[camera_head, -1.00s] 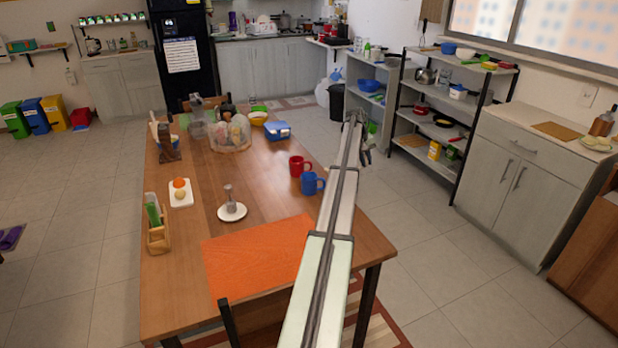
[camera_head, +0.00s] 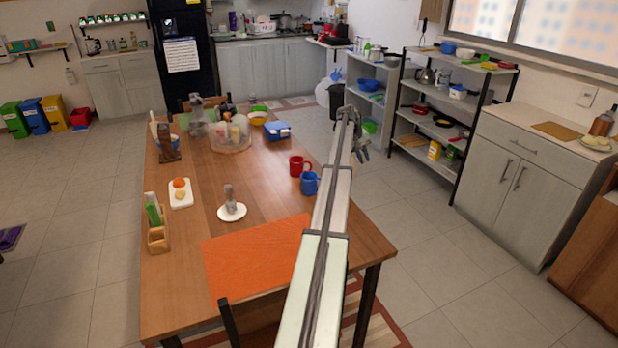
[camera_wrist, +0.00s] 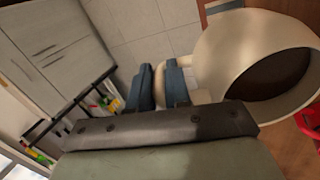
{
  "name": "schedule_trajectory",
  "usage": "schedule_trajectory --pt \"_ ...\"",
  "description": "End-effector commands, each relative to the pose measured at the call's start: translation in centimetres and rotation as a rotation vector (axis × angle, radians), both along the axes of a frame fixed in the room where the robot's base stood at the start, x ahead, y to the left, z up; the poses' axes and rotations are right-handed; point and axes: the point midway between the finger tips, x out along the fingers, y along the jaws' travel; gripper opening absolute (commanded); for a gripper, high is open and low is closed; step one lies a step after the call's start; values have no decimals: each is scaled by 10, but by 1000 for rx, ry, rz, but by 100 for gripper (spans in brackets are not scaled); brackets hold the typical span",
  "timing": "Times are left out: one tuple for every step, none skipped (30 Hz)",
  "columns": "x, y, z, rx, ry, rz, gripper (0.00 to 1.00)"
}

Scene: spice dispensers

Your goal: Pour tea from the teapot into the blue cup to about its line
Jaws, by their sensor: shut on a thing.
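The blue cup (camera_head: 310,183) stands upright on the wooden table near its right edge, left of my arm in the head view. Its line and inside are too small to make out. In the wrist view my gripper (camera_wrist: 158,88) is shut on the cream handle of the teapot (camera_wrist: 222,62). The teapot is a wide cream pot with an open top, and its inside looks dark brown. In the head view I cannot make out the teapot; the gripper (camera_head: 362,148) shows small beyond the table's right edge.
A red mug (camera_head: 299,166) stands just behind the blue cup. An orange mat (camera_head: 255,257) lies at the front. A white saucer (camera_head: 232,213) with a grey object, a wooden caddy (camera_head: 158,238) and a white board (camera_head: 181,196) are further left. The floor right of the table is clear.

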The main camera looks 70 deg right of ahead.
Motion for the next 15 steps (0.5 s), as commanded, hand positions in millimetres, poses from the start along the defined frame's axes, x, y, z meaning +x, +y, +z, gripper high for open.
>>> schedule_trajectory --pt "1 0 2 -4 4 0 0" --pt "1 0 2 -5 6 0 0" --pt "2 1 3 -7 9 0 0" --pt "2 1 3 -10 11 0 0" --pt "2 1 4 -11 13 0 0" --pt "3 2 5 -14 18 -1 0" --pt "4 2 6 -17 23 -1 0" --pt "4 3 7 -20 28 -1 0" --pt "4 3 8 -23 33 -1 0" --pt "5 4 8 -25 36 0 0" --pt "5 4 9 -28 39 0 0" --pt "6 5 10 -30 43 0 0" --pt "6 5 11 -33 47 0 0" --pt "6 5 11 -34 49 0 0" --pt "7 5 12 -37 53 0 0"
